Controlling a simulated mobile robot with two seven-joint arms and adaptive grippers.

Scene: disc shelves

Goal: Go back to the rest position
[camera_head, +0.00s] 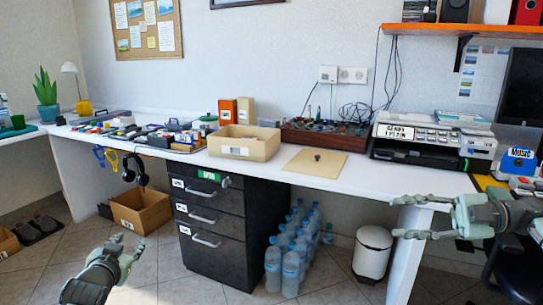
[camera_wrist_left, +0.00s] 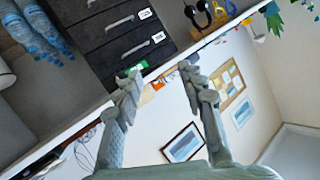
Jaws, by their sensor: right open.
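My left gripper (camera_head: 128,244) is low at the left of the head view, in front of the desk and above the tiled floor. In the left wrist view its two fingers stand apart with nothing between them (camera_wrist_left: 160,84). My right gripper (camera_head: 398,217) is at the right of the head view, in front of the desk's front edge. Its fingers point left, are spread apart and hold nothing. Both grippers appear clear of the desk objects.
The white desk (camera_head: 365,178) carries a cardboard box (camera_head: 243,146), a board with a knob (camera_head: 314,168) and a printer (camera_head: 431,143). Below are a black drawer unit (camera_head: 218,238), water bottles (camera_head: 290,262), a white bin (camera_head: 372,255) and an open carton (camera_head: 139,212).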

